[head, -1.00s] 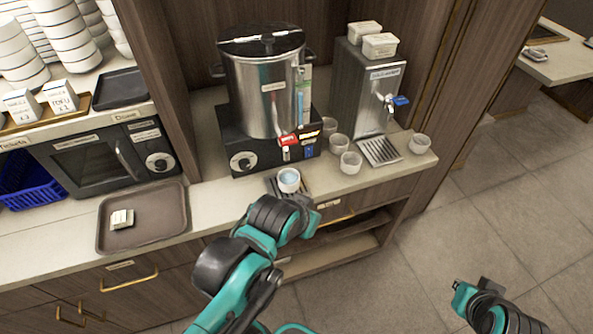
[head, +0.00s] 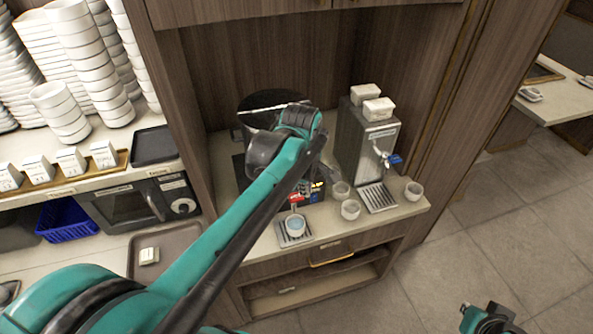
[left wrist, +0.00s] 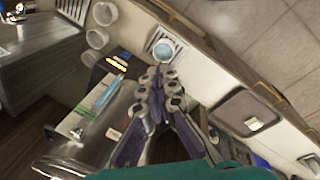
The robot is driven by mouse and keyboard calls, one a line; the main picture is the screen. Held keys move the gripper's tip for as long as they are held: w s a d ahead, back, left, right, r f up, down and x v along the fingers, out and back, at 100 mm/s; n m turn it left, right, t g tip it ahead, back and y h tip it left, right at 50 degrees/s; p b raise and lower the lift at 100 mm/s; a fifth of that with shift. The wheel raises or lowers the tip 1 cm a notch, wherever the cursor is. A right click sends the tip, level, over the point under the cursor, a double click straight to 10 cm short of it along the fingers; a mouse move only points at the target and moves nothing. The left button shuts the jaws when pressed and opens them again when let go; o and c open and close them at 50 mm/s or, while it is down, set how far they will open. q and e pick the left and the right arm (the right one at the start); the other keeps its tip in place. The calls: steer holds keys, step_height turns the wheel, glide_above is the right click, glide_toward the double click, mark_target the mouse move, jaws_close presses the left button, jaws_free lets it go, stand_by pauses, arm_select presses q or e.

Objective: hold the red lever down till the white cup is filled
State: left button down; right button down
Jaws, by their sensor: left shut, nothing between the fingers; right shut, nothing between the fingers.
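The red lever (head: 296,198) shows on the front of the steel urn, just below my left gripper (head: 303,186). The white cup (head: 295,226) stands upright on the drip tray (head: 281,237) under it, with a pale blue inside; I cannot tell its level. In the left wrist view the shut, empty left fingers (left wrist: 158,82) point toward the cup (left wrist: 163,50); the lever is hidden there. Whether the fingertips touch the lever I cannot tell. My arm hides most of the urn (left wrist: 75,140). My right gripper (head: 468,312) is shut and empty, over the floor at lower right.
A second dispenser (head: 362,140) with a blue tap (head: 395,159) stands right of the urn. Several spare cups (head: 350,209) stand between and beside them. A brown tray (head: 180,240) lies on the counter at left. The floor at right is clear.

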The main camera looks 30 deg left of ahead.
mark_target(296, 196)
arm_select(q)
steer(key=w+a+r+n+g+p, duration=0.2)
steer(key=w+a+r+n+p, duration=0.2)
steer(key=n, duration=0.5)
step_height(296, 196, up, 2)
steer(key=shift+a+r+p, duration=0.1)
steer(key=shift+a+p, duration=0.5)
steer(key=shift+p, duration=0.45)
step_height(296, 196, down, 14)
steer(key=shift+s, duration=0.1)
